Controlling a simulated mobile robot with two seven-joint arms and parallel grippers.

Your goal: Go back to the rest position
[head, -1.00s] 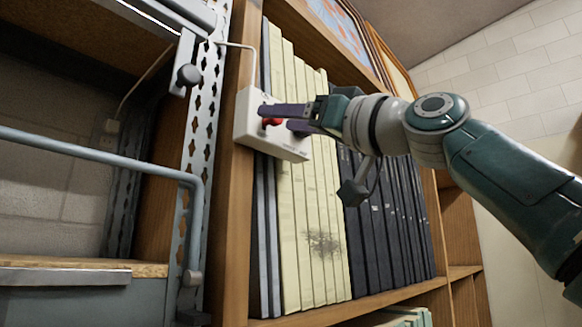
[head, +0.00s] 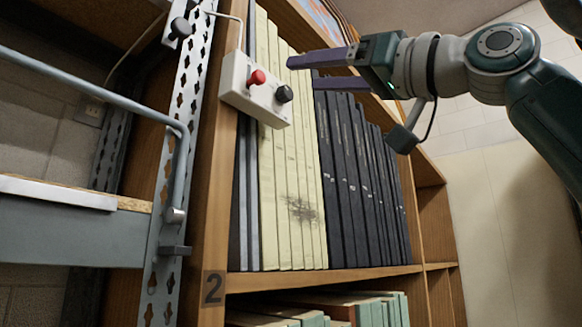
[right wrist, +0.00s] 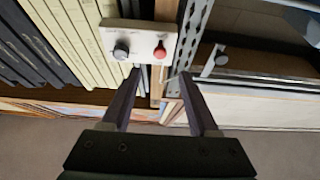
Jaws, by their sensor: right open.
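My right gripper (head: 318,70) is open and empty in the head view, to the right of a white control box and apart from it. Its two purple-grey fingers point left, in front of the books. In the right wrist view the open fingers (right wrist: 160,95) show with nothing between them. The white box (head: 236,85) is fixed to the bookcase upright and carries a red knob (head: 257,77) and a black knob (head: 284,94). The box also shows in the right wrist view (right wrist: 136,30). My left gripper is not in view.
A wooden bookcase (head: 207,200) holds cream volumes (head: 268,180) and dark volumes (head: 345,170). A perforated metal post (head: 177,150) and a grey-blue rail (head: 90,98) stand at the left. Green-grey volumes (head: 370,312) fill the lower shelf. The wall side at the right is open.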

